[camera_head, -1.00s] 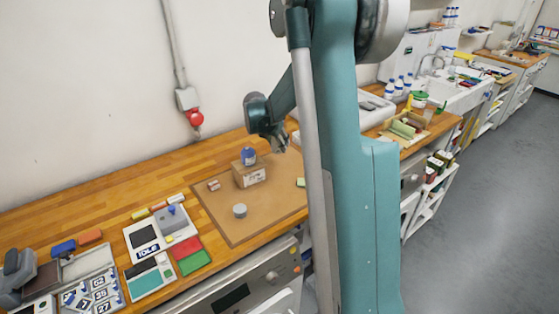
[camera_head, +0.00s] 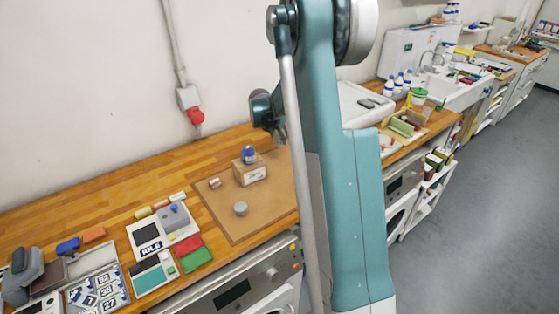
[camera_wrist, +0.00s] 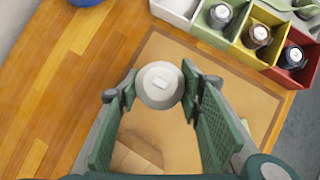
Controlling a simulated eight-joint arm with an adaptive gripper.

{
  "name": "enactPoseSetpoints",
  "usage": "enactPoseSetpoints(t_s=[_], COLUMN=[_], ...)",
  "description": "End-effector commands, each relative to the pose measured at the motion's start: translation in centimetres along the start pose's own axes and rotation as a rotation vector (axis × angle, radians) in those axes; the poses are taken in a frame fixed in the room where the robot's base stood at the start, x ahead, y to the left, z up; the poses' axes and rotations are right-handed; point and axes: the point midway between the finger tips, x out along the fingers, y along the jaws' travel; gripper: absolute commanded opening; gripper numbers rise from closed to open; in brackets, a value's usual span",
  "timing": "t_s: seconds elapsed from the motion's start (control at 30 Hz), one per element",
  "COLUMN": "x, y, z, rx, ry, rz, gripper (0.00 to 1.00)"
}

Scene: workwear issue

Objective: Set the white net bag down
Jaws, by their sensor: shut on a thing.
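In the wrist view my gripper (camera_wrist: 160,88) is shut on a white, rounded thing with a small pale label, taken as the white net bag (camera_wrist: 158,97). It sits between the fingertips, over the brown mat (camera_wrist: 262,101); its net texture cannot be made out. In the head view my gripper (camera_head: 280,133) is above the back of the counter, partly hidden by my arm. The bag cannot be made out there. The brown mat (camera_head: 222,210) lies on the wooden counter below.
A cardboard box (camera_head: 250,175) with a blue-topped item (camera_head: 249,154) stands on the mat, near a grey cylinder (camera_head: 241,209). Coloured bins (camera_wrist: 262,35) holding bottles stand beyond the mat in the wrist view. The mat's front left is clear.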

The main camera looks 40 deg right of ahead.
Motion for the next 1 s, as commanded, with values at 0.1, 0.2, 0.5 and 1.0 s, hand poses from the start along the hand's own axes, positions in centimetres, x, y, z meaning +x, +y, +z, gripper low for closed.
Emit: enactPoseSetpoints(t_s=[0.1,0.2,0.5,1.0], x=[0.6,1.5,4.7,5.5], y=[0.0,0.0,0.0,0.0], z=[-0.4,-1.0,-3.0,-3.5], rx=[0.0,0.0,0.0,0.0], ry=[0.0,0.0,0.0,0.0], rz=[0.0,0.0,0.0,0.0], gripper=[0.24,0.24,0.24,0.24])
